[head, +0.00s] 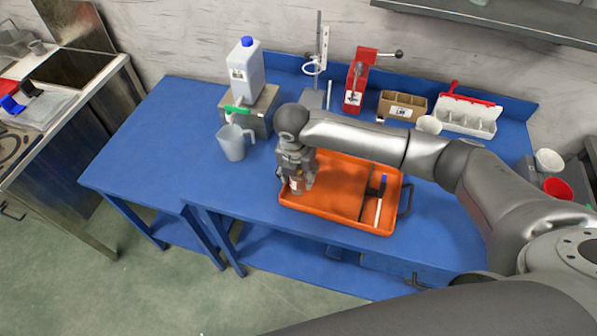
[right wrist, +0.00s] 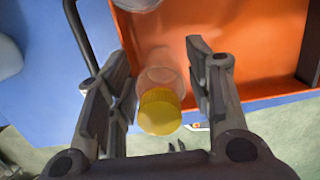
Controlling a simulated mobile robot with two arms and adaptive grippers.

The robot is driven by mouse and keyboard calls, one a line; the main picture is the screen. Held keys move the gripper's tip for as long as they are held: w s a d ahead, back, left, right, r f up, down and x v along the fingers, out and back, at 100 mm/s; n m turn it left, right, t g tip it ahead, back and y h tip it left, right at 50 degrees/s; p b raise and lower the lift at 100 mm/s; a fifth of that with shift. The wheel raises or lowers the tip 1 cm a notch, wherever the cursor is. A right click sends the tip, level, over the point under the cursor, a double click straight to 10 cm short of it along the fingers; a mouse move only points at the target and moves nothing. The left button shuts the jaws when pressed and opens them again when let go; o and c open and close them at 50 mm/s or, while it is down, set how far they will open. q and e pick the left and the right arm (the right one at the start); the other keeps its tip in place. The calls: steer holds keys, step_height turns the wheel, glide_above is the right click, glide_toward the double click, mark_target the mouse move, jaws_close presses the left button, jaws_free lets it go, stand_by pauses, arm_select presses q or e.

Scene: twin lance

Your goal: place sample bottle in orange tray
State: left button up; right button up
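The sample bottle (right wrist: 160,112) is clear with a yellow cap and stands between the fingers of my right gripper (right wrist: 160,85). In the right wrist view a narrow gap shows on each side of it, so the gripper looks open around it. In the head view my right gripper (head: 297,183) points down at the left end of the orange tray (head: 340,168), and the bottle is mostly hidden there. The bottle appears to be within the tray's left end; I cannot tell whether its base touches the floor. My left gripper is not in view.
A marker and a white stick (head: 378,212) lie in the tray's right part. A grey jug (head: 232,145) stands left of the tray, near a white canister (head: 246,68). A red press (head: 358,80), a cardboard box (head: 402,106) and a white rack (head: 468,118) line the back. The blue table's left is clear.

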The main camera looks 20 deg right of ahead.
steer(key=shift+o, duration=0.5)
steer(key=shift+r, duration=0.2)
steer(key=r, duration=0.3)
steer(key=r+b, duration=0.1)
steer(key=r, duration=0.3)
steer(key=s+a+r+b, duration=0.1)
steer(key=r, duration=0.2)
steer(key=shift+s+r, duration=0.1)
steer(key=shift+r, duration=0.1)
steer(key=shift+s+r+b, duration=0.1)
steer(key=shift+r+b, duration=0.2)
steer(key=shift+r, duration=0.4)
